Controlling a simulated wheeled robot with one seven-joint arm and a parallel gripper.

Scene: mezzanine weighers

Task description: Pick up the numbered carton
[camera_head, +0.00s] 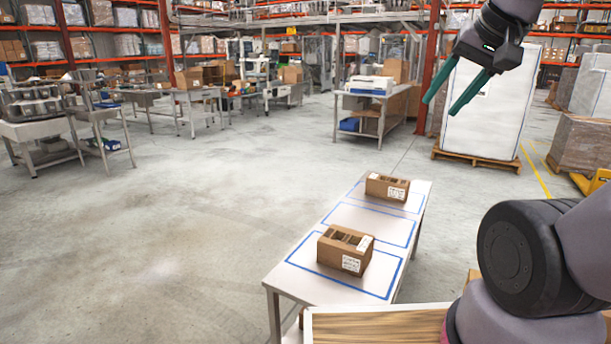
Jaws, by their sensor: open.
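A brown carton (345,249) with white labels sits upright in the nearest blue-outlined area of a narrow white table (347,216). A second, smaller-looking brown carton (387,188) with a white label sits in the far outlined area. The print on both labels is too small to read, so I cannot tell which carton is the numbered one. My gripper (457,101) is at the upper right, high above and apart from the table. Its two teal fingers are spread, with nothing between them.
The middle outlined area of the white table is empty. A wood-topped surface (375,326) is at the bottom edge. A white wrapped pallet load (490,105) stands behind my gripper. Workbenches (200,95) and orange racks line the back.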

